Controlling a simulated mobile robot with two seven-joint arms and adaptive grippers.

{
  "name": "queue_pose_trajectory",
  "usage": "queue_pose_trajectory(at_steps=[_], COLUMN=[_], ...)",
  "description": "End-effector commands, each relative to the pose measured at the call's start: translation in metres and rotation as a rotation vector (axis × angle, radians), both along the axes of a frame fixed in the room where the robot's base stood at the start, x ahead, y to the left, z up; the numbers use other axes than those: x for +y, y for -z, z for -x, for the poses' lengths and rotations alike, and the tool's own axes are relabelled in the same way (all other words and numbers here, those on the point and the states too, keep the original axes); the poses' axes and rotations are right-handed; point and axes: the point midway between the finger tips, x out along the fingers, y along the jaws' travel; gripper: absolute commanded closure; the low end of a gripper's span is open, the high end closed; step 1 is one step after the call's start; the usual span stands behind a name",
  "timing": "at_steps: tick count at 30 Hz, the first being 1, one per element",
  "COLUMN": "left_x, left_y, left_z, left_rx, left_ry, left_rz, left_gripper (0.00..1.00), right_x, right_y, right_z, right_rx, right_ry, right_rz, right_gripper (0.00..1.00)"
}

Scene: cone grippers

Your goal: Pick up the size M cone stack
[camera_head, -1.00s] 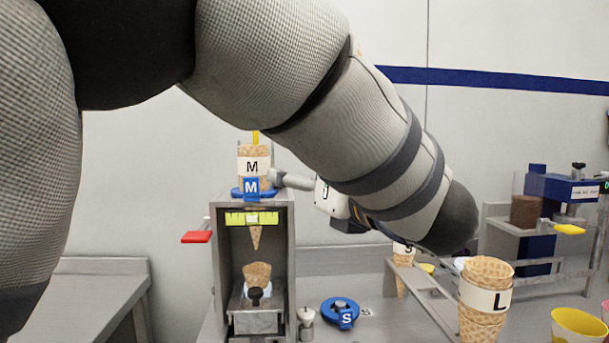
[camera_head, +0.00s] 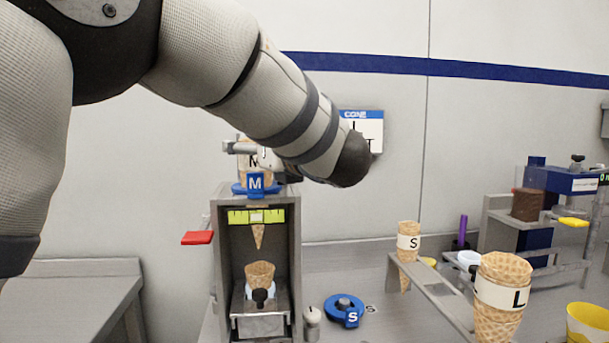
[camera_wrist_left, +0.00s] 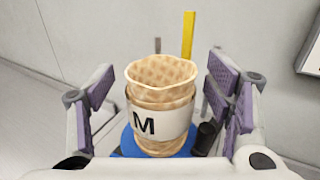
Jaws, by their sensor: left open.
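The size M cone stack (camera_wrist_left: 162,88) stands upright on a blue M holder (camera_head: 257,184) on top of the metal cone machine. It has a white band marked M. In the head view the stack (camera_head: 246,172) is partly hidden by my left gripper (camera_head: 243,149). In the left wrist view my left gripper (camera_wrist_left: 166,95) is open, with its purple-padded fingers on either side of the stack. Gaps show between the pads and the cones. My right gripper is not in view.
A yellow rod (camera_wrist_left: 188,36) rises behind the M stack. S (camera_head: 408,242) and L (camera_head: 502,292) cone stacks stand in a rack at right. A blue S ring (camera_head: 343,310) lies on the counter.

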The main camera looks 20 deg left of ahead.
Motion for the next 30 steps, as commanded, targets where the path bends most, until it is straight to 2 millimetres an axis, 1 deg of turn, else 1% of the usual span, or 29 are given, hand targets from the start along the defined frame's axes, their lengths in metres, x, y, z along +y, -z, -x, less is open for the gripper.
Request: queue_pose_trajectory(at_steps=[2,7,8,9,11,12,13,21,24,26,29,30], left_x=[0.003,0.003,0.003,0.003,0.003,0.003,0.003,0.003,0.003,0.003,0.003,0.003], left_y=[0.000,0.000,0.000,0.000,0.000,0.000,0.000,0.000,-0.003,-0.008,-0.025,-0.034], left_z=[-0.002,-0.002,-0.002,-0.002,-0.002,-0.002,-0.002,-0.002,-0.002,-0.002,-0.002,-0.002], left_rx=[0.000,0.001,0.001,0.001,0.001,0.001,0.001,0.001,-0.001,-0.001,-0.004,-0.005], left_ry=[0.000,0.000,0.000,0.000,0.000,0.000,0.000,0.000,0.000,0.000,0.001,0.001], left_rz=[0.000,-0.001,-0.001,-0.001,-0.001,-0.001,-0.001,-0.001,-0.001,0.000,0.001,0.002], left_gripper=[0.27,0.27,0.34,0.43,0.57,0.66,0.68,0.68,0.68,0.68,0.68,0.68], right_x=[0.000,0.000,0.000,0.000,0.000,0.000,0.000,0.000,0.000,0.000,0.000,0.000], right_y=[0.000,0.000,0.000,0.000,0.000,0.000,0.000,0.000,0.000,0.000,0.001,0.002], right_z=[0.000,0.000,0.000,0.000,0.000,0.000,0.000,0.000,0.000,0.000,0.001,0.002], right_rx=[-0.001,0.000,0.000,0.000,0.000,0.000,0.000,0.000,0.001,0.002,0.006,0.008], right_ry=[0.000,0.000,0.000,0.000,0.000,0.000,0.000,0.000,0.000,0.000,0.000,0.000], right_rz=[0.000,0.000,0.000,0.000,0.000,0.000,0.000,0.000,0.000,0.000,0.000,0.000], right_gripper=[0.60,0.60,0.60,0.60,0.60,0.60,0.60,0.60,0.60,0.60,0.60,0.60])
